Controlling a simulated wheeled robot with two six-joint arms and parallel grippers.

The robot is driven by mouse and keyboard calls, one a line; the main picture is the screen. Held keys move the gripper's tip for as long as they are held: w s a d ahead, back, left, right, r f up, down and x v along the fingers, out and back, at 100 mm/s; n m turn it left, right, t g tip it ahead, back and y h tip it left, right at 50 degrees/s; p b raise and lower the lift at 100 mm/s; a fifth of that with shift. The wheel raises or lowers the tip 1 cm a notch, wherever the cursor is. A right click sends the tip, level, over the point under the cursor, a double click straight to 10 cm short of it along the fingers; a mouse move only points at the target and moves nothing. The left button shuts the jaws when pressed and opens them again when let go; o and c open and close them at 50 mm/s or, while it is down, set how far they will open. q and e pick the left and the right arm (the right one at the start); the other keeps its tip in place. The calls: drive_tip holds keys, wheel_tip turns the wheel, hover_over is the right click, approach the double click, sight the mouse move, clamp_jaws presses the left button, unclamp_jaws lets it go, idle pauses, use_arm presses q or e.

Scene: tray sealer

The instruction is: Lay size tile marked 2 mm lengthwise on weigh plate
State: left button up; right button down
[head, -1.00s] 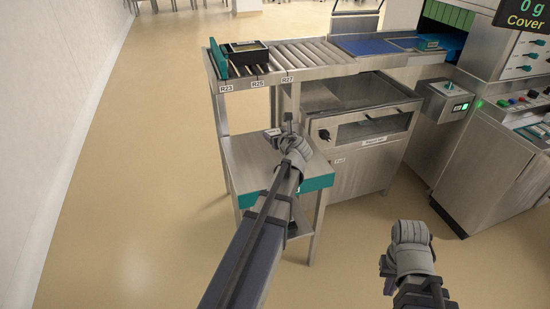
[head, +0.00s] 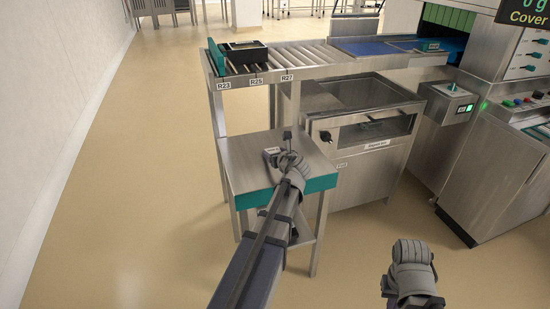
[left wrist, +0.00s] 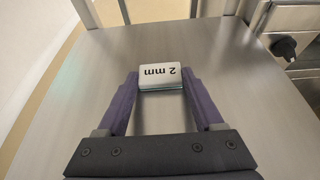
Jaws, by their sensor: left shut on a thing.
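The size tile (left wrist: 158,75) is a small white block marked 2 mm; its text is upside down in the left wrist view. My left gripper (left wrist: 160,84) is shut on it, a finger on each side. The tile is over a bare steel top, and I cannot tell whether it touches. In the head view my left arm reaches over the small steel table (head: 240,158) with the teal front edge. No surface is clearly labelled as the weigh plate. My right wrist (head: 411,265) is at the lower right, its fingers not discernible.
A roller conveyor (head: 310,55) on a steel frame stands behind the table, with a black tray (head: 247,57) at its left end. A steel cabinet (head: 370,160) stands close on the right. A display at upper right partly shows Cover. Floor on the left is clear.

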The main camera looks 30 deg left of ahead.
use_arm(q)
drive_tip(key=shift+r, duration=0.1)
drive_tip(key=o, duration=1.3)
drive_tip(key=shift+r, duration=0.15)
drive_tip(key=p+v, duration=0.4)
drive_tip(key=v, duration=0.6)
drive_tip(key=shift+s+d+r, duration=0.15)
drive_tip(key=shift+s+d, duration=0.05)
drive_tip(key=shift+s, duration=0.05)
drive_tip(key=shift+s+d+r+p, duration=0.2)
drive_tip(key=shift+s+d+p, duration=0.2)
drive_tip(key=shift+d, duration=0.1)
drive_tip(key=shift+c, duration=0.2)
